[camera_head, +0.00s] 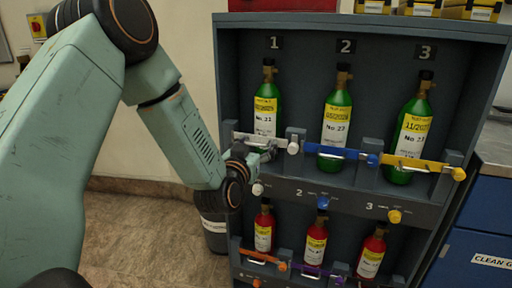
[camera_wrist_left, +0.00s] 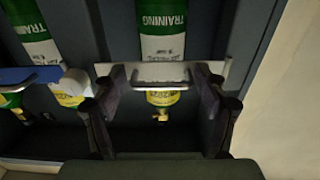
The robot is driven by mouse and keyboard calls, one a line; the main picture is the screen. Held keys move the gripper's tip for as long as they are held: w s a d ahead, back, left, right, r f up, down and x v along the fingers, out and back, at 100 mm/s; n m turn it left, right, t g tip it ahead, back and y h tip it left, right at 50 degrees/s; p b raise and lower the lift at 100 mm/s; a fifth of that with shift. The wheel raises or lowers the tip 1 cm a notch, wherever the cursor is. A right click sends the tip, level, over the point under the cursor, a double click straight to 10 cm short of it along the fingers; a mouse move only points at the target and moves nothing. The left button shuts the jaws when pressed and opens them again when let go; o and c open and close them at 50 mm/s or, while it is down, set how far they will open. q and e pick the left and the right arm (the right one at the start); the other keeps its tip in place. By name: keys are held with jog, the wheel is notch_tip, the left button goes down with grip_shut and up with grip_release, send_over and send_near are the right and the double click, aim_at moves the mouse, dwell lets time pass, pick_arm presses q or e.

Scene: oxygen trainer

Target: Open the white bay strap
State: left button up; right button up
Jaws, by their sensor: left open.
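The white bay strap (camera_head: 243,137) runs across the green bottle (camera_head: 265,108) in bay 1 of the upper shelf. Its white end knob (camera_head: 293,147) is at the right end. My left gripper (camera_head: 262,152) is at the strap, partly hidden by my wrist. In the left wrist view the strap (camera_wrist_left: 203,69) spans the bottle (camera_wrist_left: 163,36), with a metal handle (camera_wrist_left: 160,85) in front. The open left gripper (camera_wrist_left: 163,88) has one finger on each side of this handle. I cannot tell whether the fingers touch it. My right gripper is not in view.
A blue strap (camera_head: 335,151) and a yellow strap (camera_head: 420,164) cross bays 2 and 3. Red bottles (camera_head: 316,243) stand on the lower shelf behind orange and purple straps. White, blue and yellow knobs (camera_head: 323,202) line the ledge. A blue cabinet (camera_head: 470,255) stands at right.

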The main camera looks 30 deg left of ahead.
pick_arm(q)
jog(key=shift+s+d+r, duration=0.1)
jog(key=shift+d+r, duration=0.05)
jog(key=shift+c, duration=1)
jog(key=c, duration=1.2)
